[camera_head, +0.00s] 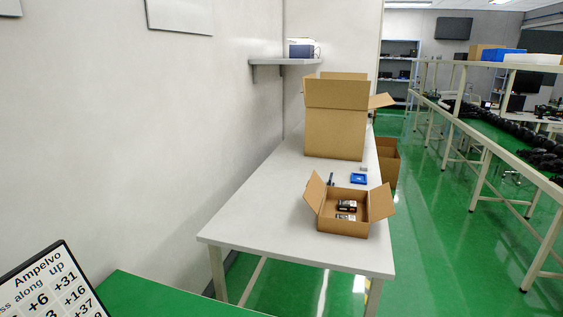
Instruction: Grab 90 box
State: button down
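No box with a readable 90 shows in the head view. A small open cardboard box (343,226) sits near the front right of a white table (270,232), its flaps spread. A few small dark and white items (346,206) lie inside it; their labels are too small to read. A large open cardboard box (335,133) stands upright farther back on the table. My gripper is not in view.
A blue item (359,179) lies between the boxes. Another cardboard box (387,160) is beyond the table's right edge. A dark-framed panel with printed numbers (50,288) is at lower left. Green floor (435,235) is open to the right, before long benches (500,150).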

aim_at(347, 205)
jog(key=i+l, duration=0.1)
jog(key=l, duration=0.35)
jog(key=i+l+u, duration=0.15)
jog(key=l, duration=0.75)
jog(key=i+l+u, duration=0.25)
jog(key=l, duration=0.4)
jog(key=i+l+u, duration=0.1)
jog(key=i+l, duration=0.2)
jog(key=i+l+u, duration=0.15)
jog(key=l, duration=0.3)
jog(key=i+l+u, duration=0.1)
jog(key=l, duration=0.3)
jog(key=i+l+u, duration=0.15)
jog(key=l, duration=0.2)
jog(key=l+u, duration=0.25)
jog(key=l, duration=1)
jog(key=l+u, duration=0.3)
jog(key=l, duration=0.95)
jog(key=i+l+u, duration=0.1)
jog(key=l, duration=0.25)
jog(key=i+l+u, duration=0.1)
jog(key=i+l, duration=0.25)
jog(key=i+l+u, duration=0.15)
jog(key=l, duration=0.2)
jog(key=i+l+u, duration=0.1)
jog(key=l, duration=0.3)
jog(key=i, duration=0.1)
